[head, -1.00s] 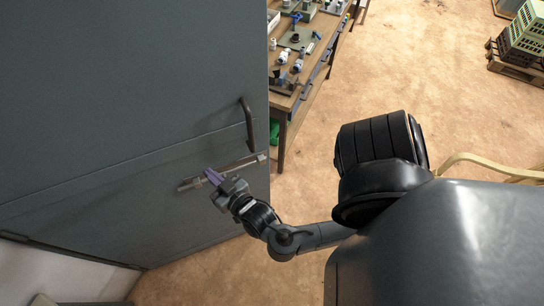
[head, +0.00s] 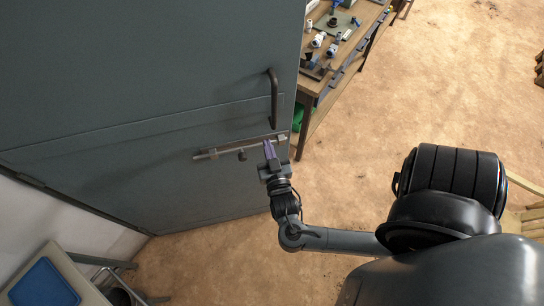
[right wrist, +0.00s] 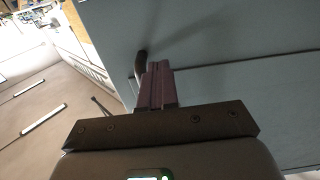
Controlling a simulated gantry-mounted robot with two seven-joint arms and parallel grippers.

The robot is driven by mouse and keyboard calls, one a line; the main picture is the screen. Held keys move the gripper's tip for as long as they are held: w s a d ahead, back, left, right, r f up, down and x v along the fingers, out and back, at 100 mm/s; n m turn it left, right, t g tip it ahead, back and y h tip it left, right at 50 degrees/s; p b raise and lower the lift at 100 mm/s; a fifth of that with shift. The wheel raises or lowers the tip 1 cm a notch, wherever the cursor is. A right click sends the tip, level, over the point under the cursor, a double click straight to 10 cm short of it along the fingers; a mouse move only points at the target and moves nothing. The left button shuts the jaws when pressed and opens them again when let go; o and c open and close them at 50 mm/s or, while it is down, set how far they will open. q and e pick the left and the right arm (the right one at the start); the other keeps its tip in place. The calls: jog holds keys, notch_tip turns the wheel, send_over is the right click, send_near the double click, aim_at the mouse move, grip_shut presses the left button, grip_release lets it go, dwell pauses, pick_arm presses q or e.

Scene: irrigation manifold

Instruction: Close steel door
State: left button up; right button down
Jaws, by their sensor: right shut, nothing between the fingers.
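The grey steel door (head: 130,95) fills the left of the head view, with its free edge on the right beside the workbench. A dark bar handle (head: 273,98) stands near that edge. A sliding bolt (head: 235,148) runs across the door below the handle. My right gripper (head: 270,150) is shut and empty, its purple fingers just in front of the bolt's right part; I cannot tell whether they touch. In the right wrist view the shut fingers (right wrist: 157,84) show before the door face (right wrist: 235,50), with the handle (right wrist: 140,66) behind them. My left gripper is not in view.
A wooden workbench (head: 322,80) with fittings stands right of the door edge. The tan floor (head: 440,80) is open to the right. A blue-topped table (head: 45,285) stands at the lower left beside a white wall (head: 60,225).

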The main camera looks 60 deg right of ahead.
aim_at(261, 122)
jog(key=p+x, duration=0.1)
jog(key=x, duration=0.4)
jog(key=shift+w+d+r, duration=0.15)
jog(key=shift+p+x, duration=0.3)
jog(key=shift+x, duration=0.55)
